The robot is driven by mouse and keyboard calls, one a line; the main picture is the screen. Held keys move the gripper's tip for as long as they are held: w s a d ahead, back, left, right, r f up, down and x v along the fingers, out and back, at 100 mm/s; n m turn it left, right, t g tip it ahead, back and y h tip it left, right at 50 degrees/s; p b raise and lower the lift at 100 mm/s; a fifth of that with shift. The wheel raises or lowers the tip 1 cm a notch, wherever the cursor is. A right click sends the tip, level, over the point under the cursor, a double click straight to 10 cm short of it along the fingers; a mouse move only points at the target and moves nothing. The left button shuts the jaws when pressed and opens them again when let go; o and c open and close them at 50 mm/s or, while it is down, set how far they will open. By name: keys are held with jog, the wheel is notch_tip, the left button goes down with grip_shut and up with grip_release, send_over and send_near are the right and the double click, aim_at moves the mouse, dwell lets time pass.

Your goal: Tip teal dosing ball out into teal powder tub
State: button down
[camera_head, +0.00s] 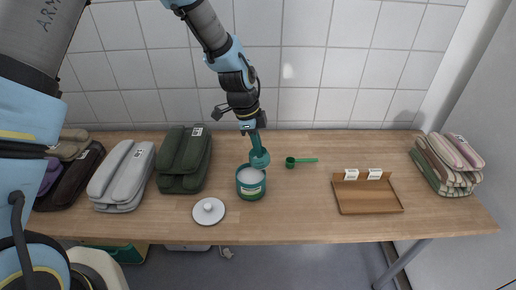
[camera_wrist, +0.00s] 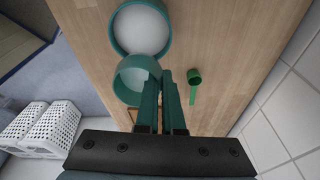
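The teal dosing ball (camera_head: 259,159) hangs from my gripper (camera_head: 253,130), just above and behind the teal powder tub (camera_head: 250,190). In the wrist view my gripper (camera_wrist: 158,92) has its two fingers close together at the side of the dosing ball (camera_wrist: 122,87). The ball's open mouth shows a pale inside; I cannot tell how much powder it holds. The tub (camera_wrist: 117,42) stands open and upright on the table, with white powder inside. In the wrist view the ball overlaps the tub's near rim; whether they touch is unclear.
A white lid (camera_head: 208,211) lies left of the tub. A green scoop (camera_head: 291,162) lies to the right. A wooden tray (camera_head: 368,198) stands farther right. Folded towels (camera_head: 184,158) fill the left, and a striped stack (camera_head: 446,165) the right end. A tiled wall is behind.

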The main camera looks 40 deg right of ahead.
jog(key=shift+f+g+h+b, duration=0.8)
jog(key=shift+g+h, duration=0.1)
jog(key=shift+h, duration=0.2)
jog(key=g+h+b, duration=0.2)
jog(key=h, duration=0.1)
jog(key=g+h+b, duration=0.1)
jog(key=b, duration=0.1)
jog(key=shift+w+a+f+g, duration=0.2)
jog(key=shift+a+f+g, duration=0.05)
jog(key=shift+a+g, duration=0.05)
jog(key=g+h+b, duration=0.1)
jog(key=h+b, duration=0.1)
jog(key=b, duration=0.2)
jog(key=shift+w+a, duration=0.1)
jog(key=h+b, duration=0.1)
jog(key=b, duration=0.1)
jog(key=g+b, duration=0.1)
jog(key=b, duration=0.1)
jog(key=shift+w+a+g+h, duration=0.2)
jog(key=shift+g+h, duration=0.1)
jog(key=shift+h, duration=0.1)
jog(key=h+b, duration=0.1)
jog(key=b, duration=0.1)
jog(key=shift+g+b, duration=0.4)
jog(key=shift+a+r+b, duration=0.15)
jog(key=shift+r+b, duration=0.1)
jog(key=shift+b, duration=0.15)
dwell(1.0)
